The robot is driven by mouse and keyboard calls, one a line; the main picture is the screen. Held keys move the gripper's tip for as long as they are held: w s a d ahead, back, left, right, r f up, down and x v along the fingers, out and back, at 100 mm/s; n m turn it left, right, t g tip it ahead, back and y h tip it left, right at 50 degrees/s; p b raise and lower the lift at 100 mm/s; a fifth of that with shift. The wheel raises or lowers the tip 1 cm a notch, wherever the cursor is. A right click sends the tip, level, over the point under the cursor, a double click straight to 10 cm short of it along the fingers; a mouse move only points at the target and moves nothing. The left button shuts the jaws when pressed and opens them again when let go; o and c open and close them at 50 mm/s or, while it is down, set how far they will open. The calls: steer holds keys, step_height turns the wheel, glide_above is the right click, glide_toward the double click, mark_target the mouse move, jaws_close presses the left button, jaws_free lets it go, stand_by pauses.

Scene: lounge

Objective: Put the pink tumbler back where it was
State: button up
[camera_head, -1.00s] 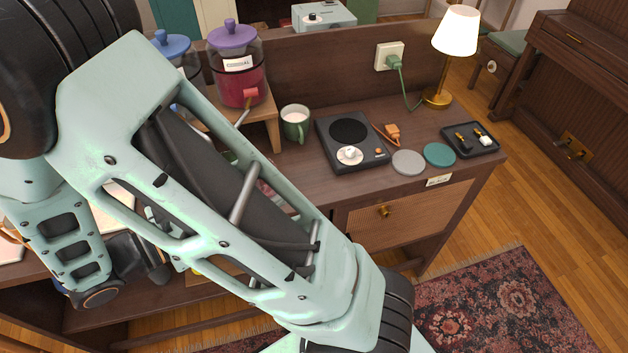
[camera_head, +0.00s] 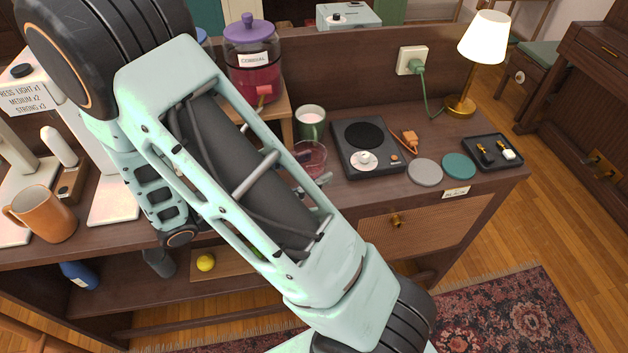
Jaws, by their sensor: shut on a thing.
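The pink tumbler (camera_head: 310,156), clear pinkish glass, shows just past the right edge of my arm in the head view. It looks roughly upright, in front of the green mug (camera_head: 311,123) and left of the black hot plate (camera_head: 351,168). My arm covers its lower left part. A small grey tip of my gripper (camera_head: 324,179) shows at its lower right side. The rest of my gripper is hidden behind my arm; it is shut on the tumbler. I cannot tell whether the tumbler touches the counter.
A grey coaster (camera_head: 425,173) and teal coaster (camera_head: 459,166) lie right of the hot plate, beside a black tray (camera_head: 492,152). A lamp (camera_head: 484,40) stands behind. A dispenser (camera_head: 252,60) stands on a wooden riser. A brown mug (camera_head: 42,213) is at left.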

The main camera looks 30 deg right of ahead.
steer(key=shift+w+d+f, duration=0.35)
steer(key=shift+d+f, duration=0.05)
steer(key=shift+f, duration=0.25)
steer(key=shift+w+d+f, duration=0.35)
steer(key=shift+d+f, duration=0.05)
steer(key=shift+f, duration=0.2)
steer(key=f, duration=0.3)
steer(key=shift+w+d+b, duration=0.3)
steer(key=shift+d+b, duration=0.05)
steer(key=shift+f, duration=0.45)
steer(key=shift+f, duration=0.2)
steer(key=o, duration=1.4)
steer(key=shift+r, duration=0.15)
